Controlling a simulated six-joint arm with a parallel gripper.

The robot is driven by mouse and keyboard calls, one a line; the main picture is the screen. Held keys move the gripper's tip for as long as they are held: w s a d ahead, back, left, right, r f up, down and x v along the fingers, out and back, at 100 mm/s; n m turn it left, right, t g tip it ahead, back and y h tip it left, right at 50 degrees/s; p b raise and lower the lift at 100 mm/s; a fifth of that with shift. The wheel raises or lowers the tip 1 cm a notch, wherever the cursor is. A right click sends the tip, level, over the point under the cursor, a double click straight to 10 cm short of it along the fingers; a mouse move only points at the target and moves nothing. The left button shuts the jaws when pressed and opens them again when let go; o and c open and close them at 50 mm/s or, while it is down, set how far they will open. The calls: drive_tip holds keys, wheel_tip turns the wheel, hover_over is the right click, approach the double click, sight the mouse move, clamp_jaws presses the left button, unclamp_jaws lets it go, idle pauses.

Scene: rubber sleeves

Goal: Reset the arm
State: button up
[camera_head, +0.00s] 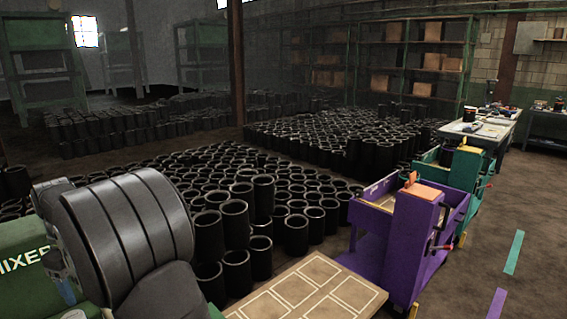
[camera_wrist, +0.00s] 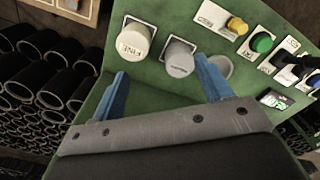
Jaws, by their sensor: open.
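My gripper (camera_wrist: 161,66) shows in the wrist view, with two blue fingers spread apart and nothing between them. The fingers point at a green control panel (camera_wrist: 95,103). A pale round knob (camera_wrist: 135,38) with dark lettering is beyond the left finger. A grey knob (camera_wrist: 179,57) lies between the fingertips, nearer the right one. I cannot tell how far the fingertips are from the panel or whether they touch it. I cannot make out the gripper in the head view.
The panel also bears a yellow knob (camera_wrist: 236,25) and a green button (camera_wrist: 262,42). Many black sleeves (camera_head: 295,234) stand on the floor. A purple cart (camera_head: 412,232) and a teal cart (camera_head: 462,165) stand at right. A board with marked rectangles (camera_head: 374,295) lies in front.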

drive_tip(key=s+a, duration=0.3)
drive_tip(key=a, duration=0.1)
drive_tip(key=shift+s+f, duration=0.25)
drive_tip(key=shift+f, duration=0.1)
drive_tip(key=s+a+f, duration=0.2)
drive_tip(key=a, duration=0.1)
drive_tip(key=s+a+f, duration=0.2)
drive_tip(key=a, duration=0.1)
drive_tip(key=s+a+f, duration=0.2)
drive_tip(key=f, duration=0.1)
drive_tip(key=shift+a, duration=0.4)
